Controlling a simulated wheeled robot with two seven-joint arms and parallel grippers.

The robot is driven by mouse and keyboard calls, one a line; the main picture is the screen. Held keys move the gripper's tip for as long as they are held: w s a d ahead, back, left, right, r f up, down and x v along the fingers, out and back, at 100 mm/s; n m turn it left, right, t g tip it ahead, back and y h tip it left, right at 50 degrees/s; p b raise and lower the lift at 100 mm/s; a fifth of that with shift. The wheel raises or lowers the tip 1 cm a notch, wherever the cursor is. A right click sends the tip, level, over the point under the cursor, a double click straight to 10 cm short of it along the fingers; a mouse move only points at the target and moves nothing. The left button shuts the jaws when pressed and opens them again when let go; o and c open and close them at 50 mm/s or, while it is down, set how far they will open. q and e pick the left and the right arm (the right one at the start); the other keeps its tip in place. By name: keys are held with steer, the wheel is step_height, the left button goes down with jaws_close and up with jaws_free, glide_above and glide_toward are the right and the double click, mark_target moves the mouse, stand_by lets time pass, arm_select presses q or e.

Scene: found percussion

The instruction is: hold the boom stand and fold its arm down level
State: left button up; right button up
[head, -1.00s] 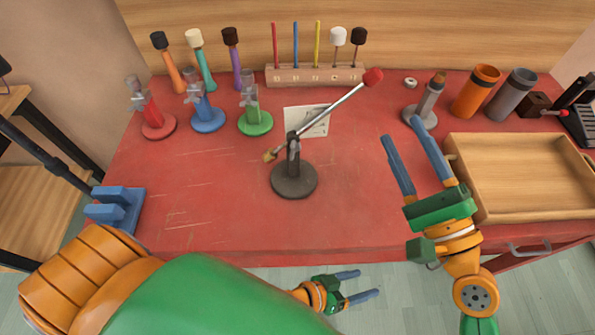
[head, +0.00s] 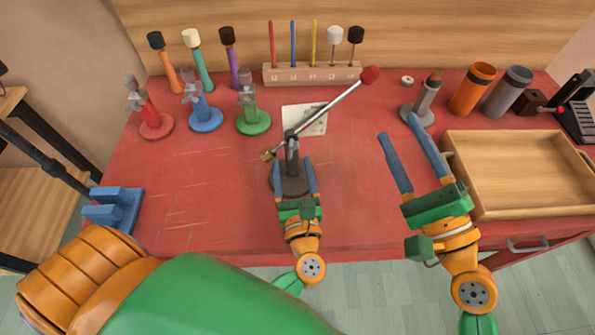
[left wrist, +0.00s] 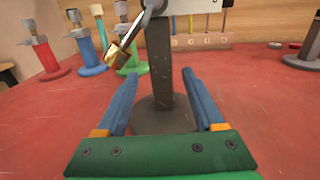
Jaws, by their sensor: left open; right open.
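The boom stand (head: 292,153) stands upright on a dark round base in the middle of the red table. Its silver arm (head: 335,101) is tilted, rising to the right to a red tip (head: 371,75), with a brass end (head: 267,155) low on the left. My left gripper (head: 309,164) is open, its fingers on either side of the stand's post. In the left wrist view the post (left wrist: 160,65) rises between the open fingers, and touch cannot be told. My right gripper (head: 396,126) is open and empty, right of the stand, above the table.
A wooden tray (head: 463,203) lies at the right. Red, blue and green stands (head: 254,122) are at the back left, and a rack of sticks (head: 312,73) is at the back. The table's front left is mostly clear.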

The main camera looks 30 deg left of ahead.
arm_select(q)
steer(key=x, duration=0.6)
steer(key=shift+w, duration=0.1)
jaws_close()
stand_by(2.0)
